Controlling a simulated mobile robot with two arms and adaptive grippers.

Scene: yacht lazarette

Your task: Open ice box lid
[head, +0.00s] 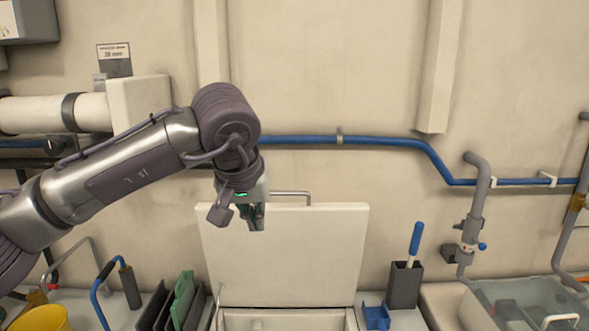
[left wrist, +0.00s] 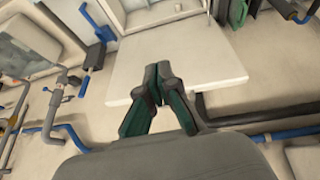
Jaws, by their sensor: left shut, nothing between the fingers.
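The ice box lid (head: 310,255) is a cream panel standing up, steeply raised, at the back of the ice box (head: 285,313), whose opening shows at the bottom edge of the head view. A grey bar handle (head: 291,194) shows at the lid's top edge. My left gripper (head: 257,222) is shut and empty in front of the lid's upper left part. In the left wrist view its fingertips (left wrist: 158,75) are together over the pale lid (left wrist: 185,60). I cannot tell whether they touch it. My right gripper is not in view.
Green and dark boards (head: 180,297) stand left of the box. A dark holder with a blue-handled tool (head: 405,285) stands right of it. A yellow bucket (head: 40,319) is at lower left. A blue pipe (head: 385,143) runs along the wall; a glassy-topped tank (head: 530,300) is at right.

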